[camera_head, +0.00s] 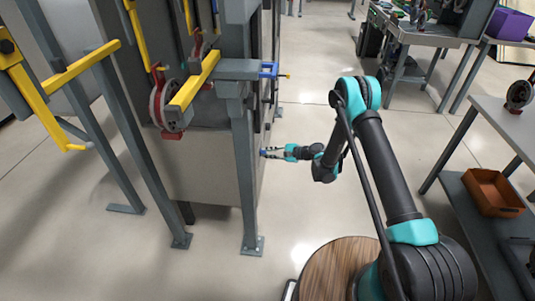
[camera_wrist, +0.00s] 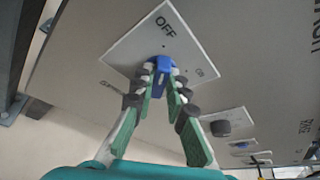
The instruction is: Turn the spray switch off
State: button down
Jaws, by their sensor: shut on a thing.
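A blue switch knob (camera_wrist: 163,64) sits on a white square plate (camera_wrist: 128,48) on a grey panel. The plate carries the word OFF above the knob and a smaller, blurred label to its right. My gripper (camera_wrist: 161,80) is shut on the knob, with a green-padded finger on each side. The fingers hide part of the knob, and I cannot tell for sure which mark it points to. In the head view my gripper (camera_head: 271,153) reaches left to the side of the grey cabinet (camera_head: 205,165), and the knob is barely visible there.
A bench with an orange bin (camera_head: 492,192) is at right.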

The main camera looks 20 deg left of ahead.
jog(key=c, duration=1.5)
grip_release()
jog(key=shift+c, duration=0.2)
notch_tip(320, 180, up, 10)
